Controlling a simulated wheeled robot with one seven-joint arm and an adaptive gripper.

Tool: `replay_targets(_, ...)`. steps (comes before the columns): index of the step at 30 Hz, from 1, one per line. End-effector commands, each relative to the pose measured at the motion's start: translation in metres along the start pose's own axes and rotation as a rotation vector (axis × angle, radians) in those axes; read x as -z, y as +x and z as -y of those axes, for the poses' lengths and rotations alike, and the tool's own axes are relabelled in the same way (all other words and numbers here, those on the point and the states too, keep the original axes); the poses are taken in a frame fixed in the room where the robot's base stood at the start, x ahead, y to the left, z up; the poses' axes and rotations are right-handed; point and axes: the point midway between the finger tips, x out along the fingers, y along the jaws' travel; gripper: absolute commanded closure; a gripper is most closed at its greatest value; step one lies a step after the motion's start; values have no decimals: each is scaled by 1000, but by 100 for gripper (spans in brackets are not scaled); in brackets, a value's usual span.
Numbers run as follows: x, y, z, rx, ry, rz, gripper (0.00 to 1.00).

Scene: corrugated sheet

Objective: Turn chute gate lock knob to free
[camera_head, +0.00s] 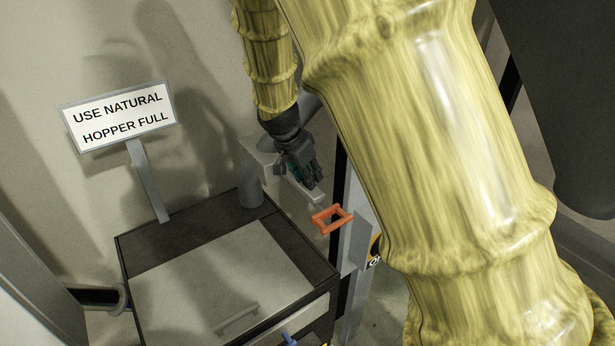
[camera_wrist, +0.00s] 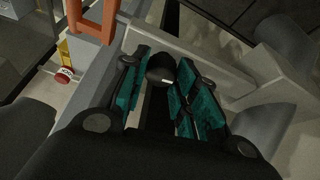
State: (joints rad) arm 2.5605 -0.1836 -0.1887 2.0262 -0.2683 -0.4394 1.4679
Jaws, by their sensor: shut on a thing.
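A round black knob (camera_wrist: 160,68) with a short white mark shows in the wrist view between the teal-padded fingers of my gripper (camera_wrist: 164,84). The fingers are shut on the knob from both sides. The white mark lies near the knob's lower edge and points to the right in that view. In the head view my gripper (camera_head: 310,180) is beside the grey bracket behind the cabinet's right corner, and the knob is hidden there. An orange handle (camera_head: 332,218) sits just below and right of my gripper; it also shows at the wrist view's top (camera_wrist: 92,20).
A dark-rimmed cabinet with a pale lid (camera_head: 215,280) stands in front. A sign (camera_head: 118,117) reads "USE NATURAL HOPPER FULL". A grey post (camera_head: 356,235) stands below the handle. A red button (camera_wrist: 64,74) on yellow is at the wrist view's left. My arm covers the head view's right.

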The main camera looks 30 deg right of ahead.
Motion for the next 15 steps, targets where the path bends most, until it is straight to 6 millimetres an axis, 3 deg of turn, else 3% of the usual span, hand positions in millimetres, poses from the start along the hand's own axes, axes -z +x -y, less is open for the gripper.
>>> replay_targets(15, 2, -1, -2, 187, -435, -1, 94)
